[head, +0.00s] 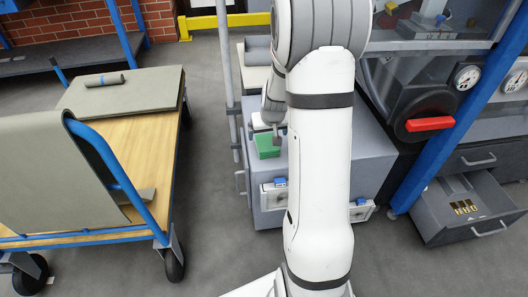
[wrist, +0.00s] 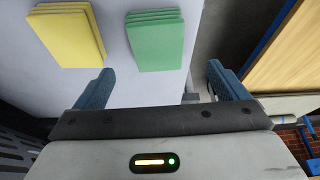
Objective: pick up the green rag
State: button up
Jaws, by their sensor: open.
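The green rag (head: 267,146) is a folded, layered green rectangle on top of a grey cabinet (head: 365,160). It also shows near the top of the wrist view (wrist: 157,42), lying flat on the pale surface. My gripper (wrist: 159,70) is open, with its two blue fingers spread wide and nothing between them. In the wrist view the rag is beyond the fingertips, roughly centred between them. In the head view my arm hides part of the cabinet top and most of the gripper.
A folded yellow rag (wrist: 68,36) lies left of the green one in the wrist view. A wooden-topped cart (head: 160,120) with a blue frame stands left of the cabinet. An open drawer (head: 470,208) juts out at right. Grey floor is clear between cart and cabinet.

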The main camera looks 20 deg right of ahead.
aim_at(268, 144)
jog(key=b+x, duration=0.1)
jog(key=x, duration=0.2)
jog(key=shift+d+f, duration=0.15)
jog(key=x, duration=0.1)
jog(key=b+x, duration=0.1)
jog(key=x, duration=0.1)
jog(key=b+x, duration=0.1)
jog(key=x, duration=0.1)
jog(key=shift+s+f, duration=0.2)
jog(key=shift+f, duration=0.1)
jog(key=shift+r, duration=0.1)
jog(key=c, duration=1.1)
